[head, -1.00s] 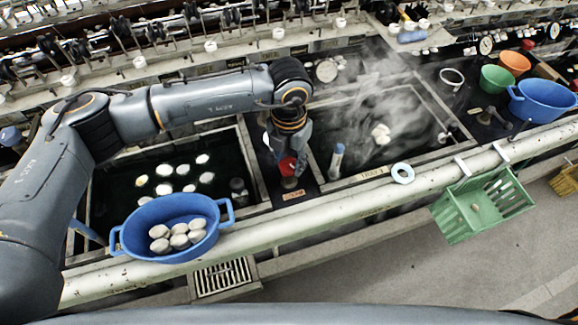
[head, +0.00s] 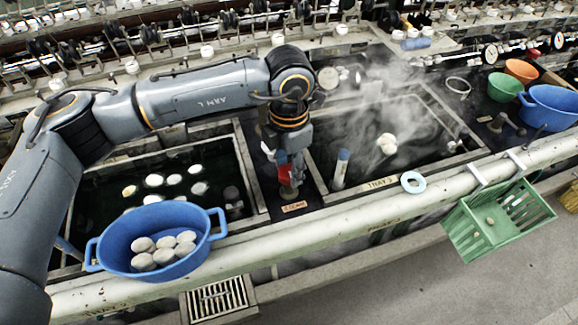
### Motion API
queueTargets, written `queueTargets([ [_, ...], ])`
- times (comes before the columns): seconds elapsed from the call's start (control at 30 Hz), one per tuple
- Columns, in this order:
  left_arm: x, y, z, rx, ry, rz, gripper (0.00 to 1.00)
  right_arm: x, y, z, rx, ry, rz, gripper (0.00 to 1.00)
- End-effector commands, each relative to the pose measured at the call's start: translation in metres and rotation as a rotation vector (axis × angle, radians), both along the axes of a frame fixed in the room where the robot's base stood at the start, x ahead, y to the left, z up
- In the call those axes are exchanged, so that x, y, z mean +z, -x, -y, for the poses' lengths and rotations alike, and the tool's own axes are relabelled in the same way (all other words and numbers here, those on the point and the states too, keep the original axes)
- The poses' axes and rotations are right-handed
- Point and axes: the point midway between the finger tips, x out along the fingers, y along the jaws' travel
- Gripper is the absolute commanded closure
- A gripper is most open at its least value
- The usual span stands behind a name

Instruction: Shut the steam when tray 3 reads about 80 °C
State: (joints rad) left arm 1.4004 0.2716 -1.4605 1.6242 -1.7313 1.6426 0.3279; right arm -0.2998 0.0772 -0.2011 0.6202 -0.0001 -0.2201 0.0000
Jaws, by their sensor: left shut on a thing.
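Tray 3 (head: 325,190) is the dark, water-filled basin right of my left arm, with its name on the front rim. A steam label (head: 294,207) lies just in front. A blue-topped white stick (head: 341,168) stands at the tray's left front; I cannot tell if it is a thermometer. A round dial (head: 328,78) behind is unreadable. My right gripper is out of view.
A blue tub (head: 115,262) of cocoons sits on the front rail at left. A pale ring (head: 413,182) lies on the rail, and a green basket (head: 510,222) hangs from it. Green, orange and blue containers stand at far right.

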Motion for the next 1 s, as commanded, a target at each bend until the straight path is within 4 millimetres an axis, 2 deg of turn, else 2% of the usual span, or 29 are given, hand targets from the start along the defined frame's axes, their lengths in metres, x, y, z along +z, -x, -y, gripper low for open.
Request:
queueTargets([
  [0.2, 0.001, 0.0, 0.0, -0.004, -0.001, 0.001, 0.9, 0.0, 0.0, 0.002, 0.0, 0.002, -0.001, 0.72],
  [0.23, 0.001, 0.0, 0.0, -0.003, -0.001, 0.001, 0.54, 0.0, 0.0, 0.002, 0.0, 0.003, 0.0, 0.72],
  [0.33, 0.001, 0.0, 0.0, -0.003, -0.001, 0.001, 0.35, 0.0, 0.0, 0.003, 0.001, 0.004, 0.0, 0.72],
  [0.63, 0.001, 0.0, 0.0, -0.001, -0.001, 0.001, 0.35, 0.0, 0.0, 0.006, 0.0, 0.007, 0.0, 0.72],
  [0.73, 0.007, -0.001, 0.0, -0.001, 0.0, 0.002, 0.35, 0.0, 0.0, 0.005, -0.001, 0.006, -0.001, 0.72],
  [0.87, 0.026, -0.001, 0.0, -0.002, 0.002, 0.005, 0.35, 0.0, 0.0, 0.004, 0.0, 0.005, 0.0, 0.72],
  [1.0, 0.057, -0.001, 0.0, -0.002, 0.001, 0.006, 0.35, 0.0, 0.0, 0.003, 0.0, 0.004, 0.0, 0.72],
])
